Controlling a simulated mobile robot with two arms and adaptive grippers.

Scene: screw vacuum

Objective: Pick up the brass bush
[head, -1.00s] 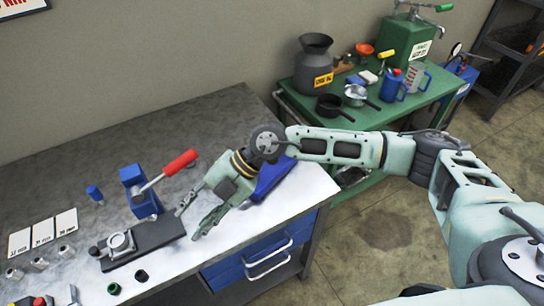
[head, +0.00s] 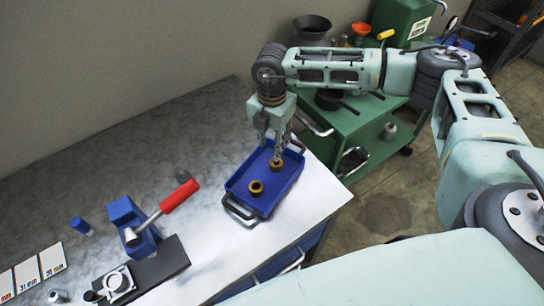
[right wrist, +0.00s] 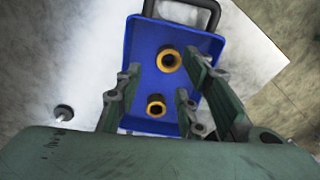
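Two brass bushes lie in a blue tray (head: 238,189) on the bench. The nearer bush (head: 256,187) is near the tray's middle, and the farther bush (head: 276,164) is by its far right part. My right gripper (head: 276,152) points down at the farther bush, its fingers partly hiding it. In the right wrist view, the fingers (right wrist: 157,88) are spread apart, open, with the smaller-looking bush (right wrist: 156,110) between them and the larger-looking bush (right wrist: 170,69) farther up the tray. Contact with the bush cannot be told. My left gripper is not in view.
A blue press with a red handle (head: 180,196) stands left of the tray on a dark base. White cards (head: 38,267) and small metal parts lie at far left. A green cart (head: 335,135) with pots stands behind the bench. The tray has black handles (head: 238,208).

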